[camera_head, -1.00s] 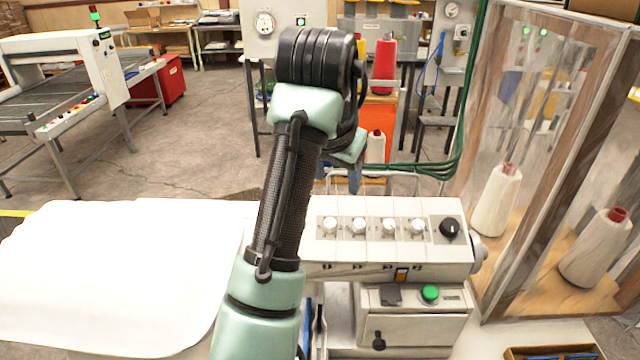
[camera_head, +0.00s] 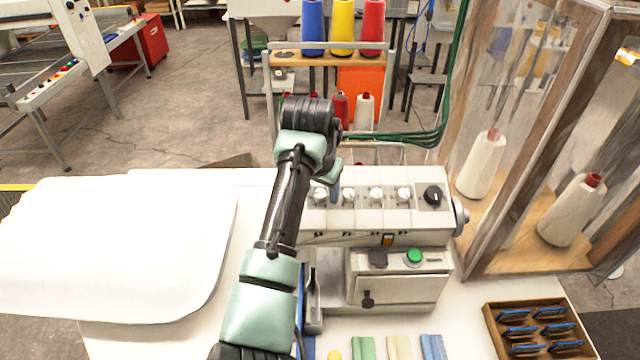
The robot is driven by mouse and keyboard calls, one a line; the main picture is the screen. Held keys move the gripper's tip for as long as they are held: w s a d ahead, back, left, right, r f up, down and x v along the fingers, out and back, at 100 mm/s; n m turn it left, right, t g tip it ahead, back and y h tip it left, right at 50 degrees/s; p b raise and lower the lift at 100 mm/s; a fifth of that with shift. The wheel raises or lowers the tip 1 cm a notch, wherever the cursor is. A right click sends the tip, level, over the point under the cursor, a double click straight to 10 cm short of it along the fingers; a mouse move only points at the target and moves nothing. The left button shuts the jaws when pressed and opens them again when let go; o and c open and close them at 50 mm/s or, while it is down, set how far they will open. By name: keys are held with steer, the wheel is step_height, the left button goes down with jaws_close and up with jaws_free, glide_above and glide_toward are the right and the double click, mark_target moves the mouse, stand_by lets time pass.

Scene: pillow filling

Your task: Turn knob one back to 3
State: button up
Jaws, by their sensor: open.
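A white sewing machine (camera_head: 375,222) stands on the white table. Several small white knobs sit in a row along its top, with a black dial (camera_head: 433,196) at the right end. The leftmost white knob (camera_head: 318,196) is beside my gripper and partly crowded by it; no number can be read on it. My gripper (camera_head: 335,194) points down at the left end of the row, between the leftmost knob and the second knob (camera_head: 348,195). Its fingers are mostly hidden by my wrist; it is open, and whether it touches a knob cannot be told.
White fabric (camera_head: 110,250) covers the table's left. A green button (camera_head: 414,256) is on the machine's front. Folded cloths (camera_head: 400,347) and a wooden tray (camera_head: 495,335) lie in front. A wood-framed glass case (camera_head: 520,150) closes off the right. A thread rack (camera_head: 320,58) stands behind.

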steer(key=shift+w+f, duration=0.1)
steer(key=shift+f, duration=0.15)
jaws_close()
